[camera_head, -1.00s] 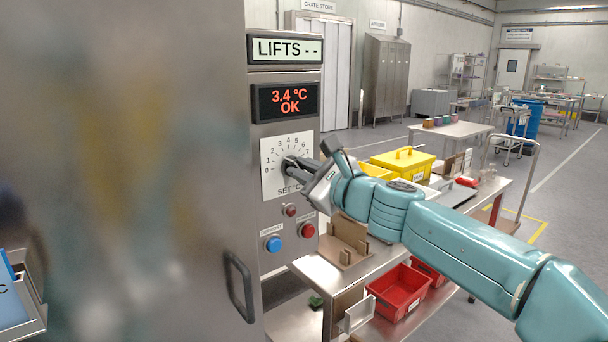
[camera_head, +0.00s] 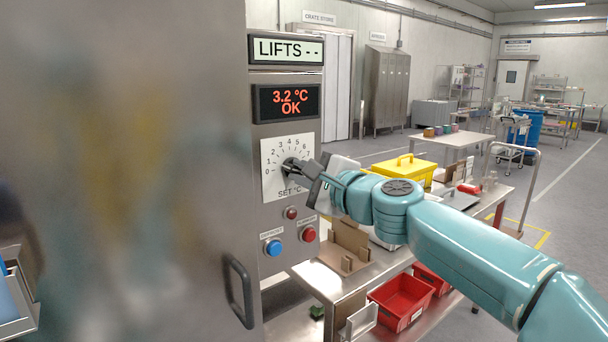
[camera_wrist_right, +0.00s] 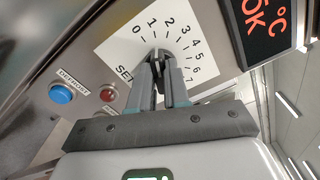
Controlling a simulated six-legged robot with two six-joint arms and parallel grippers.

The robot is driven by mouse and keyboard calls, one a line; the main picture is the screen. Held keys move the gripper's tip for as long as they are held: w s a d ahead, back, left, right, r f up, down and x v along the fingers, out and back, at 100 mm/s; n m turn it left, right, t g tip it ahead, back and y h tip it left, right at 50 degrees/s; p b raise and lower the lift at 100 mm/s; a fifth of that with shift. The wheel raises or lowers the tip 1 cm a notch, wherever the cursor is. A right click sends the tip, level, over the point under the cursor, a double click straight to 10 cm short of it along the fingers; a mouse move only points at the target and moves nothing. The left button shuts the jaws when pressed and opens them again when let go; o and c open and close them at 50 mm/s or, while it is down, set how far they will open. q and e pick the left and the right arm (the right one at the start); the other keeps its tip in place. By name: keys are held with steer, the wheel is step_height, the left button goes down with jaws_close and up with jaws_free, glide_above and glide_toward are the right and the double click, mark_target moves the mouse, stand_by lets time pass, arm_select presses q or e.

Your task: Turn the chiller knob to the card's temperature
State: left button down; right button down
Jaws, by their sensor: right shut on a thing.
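The chiller panel (camera_head: 263,215) has a white dial plate (camera_head: 272,187) marked 0 to 7 and "SET °C"; the plate also shows in the right wrist view (camera_wrist_right: 115,48). My right gripper (camera_head: 294,168) is shut on the dark knob (camera_wrist_right: 158,60) at the plate's centre. The fingers hide most of the knob, so I cannot tell which mark it points to. The red display (camera_head: 287,102) above reads 3.2 °C OK. My left gripper is not in view.
Blue (camera_head: 273,247) and red (camera_head: 308,234) buttons sit below the dial. A door handle (camera_head: 238,290) sticks out at lower left. A steel table (camera_head: 325,283) with a yellow box (camera_head: 408,170) stands to the right, with red bins (camera_head: 400,301) below.

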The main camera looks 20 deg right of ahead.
stand_by(0.3)
steer(key=c, duration=1.1)
jaws_free()
steer(key=shift+s, duration=0.1)
steer(key=b+v, duration=0.2)
steer(key=v, duration=1.4)
steer(key=shift+r, duration=0.1)
